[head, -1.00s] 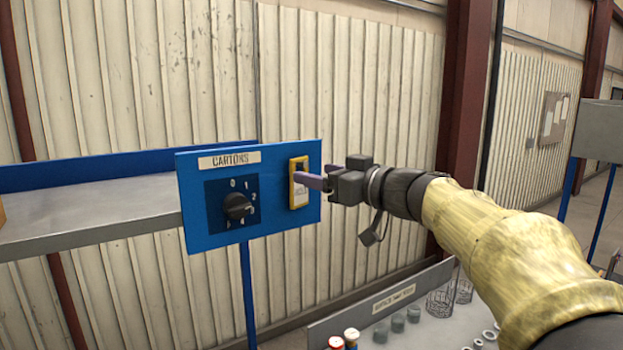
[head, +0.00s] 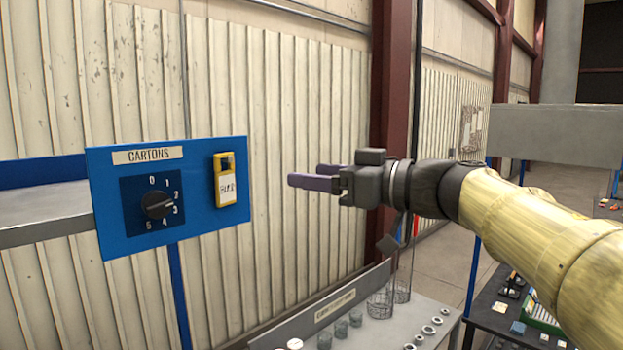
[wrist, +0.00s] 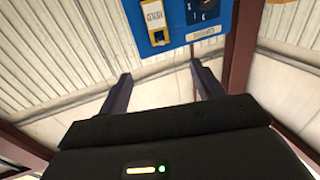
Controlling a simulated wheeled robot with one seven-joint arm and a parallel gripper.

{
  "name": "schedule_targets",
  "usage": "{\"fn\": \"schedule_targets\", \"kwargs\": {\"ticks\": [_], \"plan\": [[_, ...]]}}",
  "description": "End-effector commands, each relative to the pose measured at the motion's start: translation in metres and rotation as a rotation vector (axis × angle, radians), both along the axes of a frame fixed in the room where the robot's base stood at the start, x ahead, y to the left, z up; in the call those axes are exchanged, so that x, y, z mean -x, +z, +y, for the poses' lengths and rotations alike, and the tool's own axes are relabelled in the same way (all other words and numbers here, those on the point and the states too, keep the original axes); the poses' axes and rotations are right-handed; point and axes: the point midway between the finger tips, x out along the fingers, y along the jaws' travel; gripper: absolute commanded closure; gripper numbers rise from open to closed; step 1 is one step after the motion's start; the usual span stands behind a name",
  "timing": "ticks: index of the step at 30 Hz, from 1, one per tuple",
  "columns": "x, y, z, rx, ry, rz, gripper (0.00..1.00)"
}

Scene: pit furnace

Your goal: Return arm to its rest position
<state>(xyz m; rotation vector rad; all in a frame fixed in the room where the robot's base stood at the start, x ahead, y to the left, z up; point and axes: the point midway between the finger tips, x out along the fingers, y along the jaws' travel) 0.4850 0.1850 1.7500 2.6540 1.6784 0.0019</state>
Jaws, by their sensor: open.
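My gripper (head: 312,176) is at the end of my outstretched arm, right of the blue CARTONS panel (head: 110,228) in the head view. Its two purple fingers point left and are apart, with nothing between them. In the wrist view the open fingers of my gripper (wrist: 160,85) show below the panel (wrist: 190,28), clear of it. The panel carries a black dial (head: 158,205) with numbers around it and a yellow device (head: 225,180) with a white label. The dial's pointer appears to be turned toward the 3.
A grey shelf (head: 45,222) runs left of the panel. Below my arm is a bench (head: 385,333) with cups, wire baskets and rings. A dark table (head: 490,318) with small items stands at the lower right. A red-brown column (head: 390,80) rises behind my gripper.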

Motion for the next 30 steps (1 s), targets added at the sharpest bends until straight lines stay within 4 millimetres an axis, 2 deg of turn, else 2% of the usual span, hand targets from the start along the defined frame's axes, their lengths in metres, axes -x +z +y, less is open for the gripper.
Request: {"fn": "schedule_targets", "kwargs": {"ticks": [8,11,14,17,18,22,26,30], "plan": [[-0.007,-0.007,-0.002,-0.019,-0.033,-0.005,0.33],[-0.024,-0.023,-0.011,-0.056,-0.117,-0.015,0.33],[-0.049,-0.053,-0.029,-0.093,-0.263,-0.014,0.33],[-0.074,-0.098,-0.055,-0.098,-0.447,0.017,0.33],[-0.082,-0.119,-0.067,-0.089,-0.518,0.039,0.33],[-0.094,-0.189,-0.102,-0.021,-0.722,0.134,0.33],[-0.089,-0.262,-0.133,0.084,-0.879,0.259,0.33],[-0.067,-0.341,-0.16,0.221,-0.997,0.421,0.33]]}}
